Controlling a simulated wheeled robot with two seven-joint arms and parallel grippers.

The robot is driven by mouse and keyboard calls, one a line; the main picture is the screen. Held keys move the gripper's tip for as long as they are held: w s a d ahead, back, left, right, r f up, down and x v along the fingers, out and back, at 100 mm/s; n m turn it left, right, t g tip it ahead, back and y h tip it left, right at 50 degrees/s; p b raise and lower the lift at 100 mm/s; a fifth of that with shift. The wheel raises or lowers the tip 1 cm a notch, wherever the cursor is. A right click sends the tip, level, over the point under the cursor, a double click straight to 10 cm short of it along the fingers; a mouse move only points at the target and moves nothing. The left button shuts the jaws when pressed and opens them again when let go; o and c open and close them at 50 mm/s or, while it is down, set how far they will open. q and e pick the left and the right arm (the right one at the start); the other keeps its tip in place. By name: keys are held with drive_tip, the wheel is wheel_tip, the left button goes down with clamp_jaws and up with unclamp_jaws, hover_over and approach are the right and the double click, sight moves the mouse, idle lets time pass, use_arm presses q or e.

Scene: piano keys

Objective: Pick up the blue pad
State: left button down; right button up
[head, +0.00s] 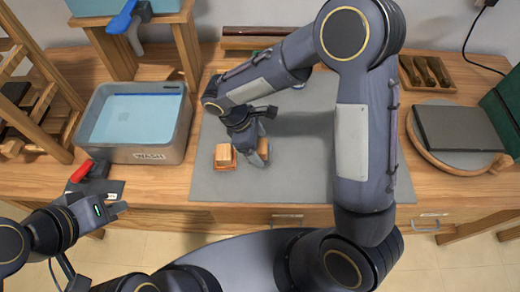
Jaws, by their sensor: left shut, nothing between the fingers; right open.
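I cannot make out a blue pad for certain in the head view. The clear blue things are the light blue surface inside the grey tub and a blue-handled tool (122,18) on the wooden stand. My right gripper (257,158) is open and points down at the grey mat (330,185), close to the right of a small wooden block with an orange base (224,157). Another bit of wood colour shows by its fingers, partly hidden. My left gripper (116,207) is shut and empty, in front of the table's front left edge.
The grey tub (150,155) marked WASH stands at the left. A wooden tray (426,74) and a round board with a dark slab (460,128) are at the right. The mat's front strip is clear.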

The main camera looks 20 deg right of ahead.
sight(259, 146)
drive_tip(key=shift+x, duration=1.6)
drive_tip(key=shift+w, duration=0.1)
drive_tip(key=shift+c, duration=0.3)
drive_tip(key=c, duration=1)
drive_tip(key=shift+r, duration=0.1)
drive_tip(key=shift+r, duration=0.3)
wheel_tip(259, 146, up, 2)
drive_tip(key=shift+r, duration=0.1)
drive_tip(key=a+r, duration=0.1)
drive_tip(key=s+a+r, duration=0.1)
drive_tip(key=r, duration=0.1)
drive_tip(key=s+a+r, duration=0.1)
drive_tip(key=a+r, duration=0.1)
drive_tip(key=s+a+r, duration=0.1)
drive_tip(key=a, duration=0.1)
drive_tip(key=s+a+r+b, duration=0.1)
drive_tip(key=s+a+r, duration=0.1)
drive_tip(key=a, duration=0.1)
drive_tip(key=s+a+r, duration=0.1)
drive_tip(key=a+r, duration=0.1)
drive_tip(key=a, duration=0.1)
drive_tip(key=shift+s+a, duration=0.25)
drive_tip(key=shift+s, duration=0.05)
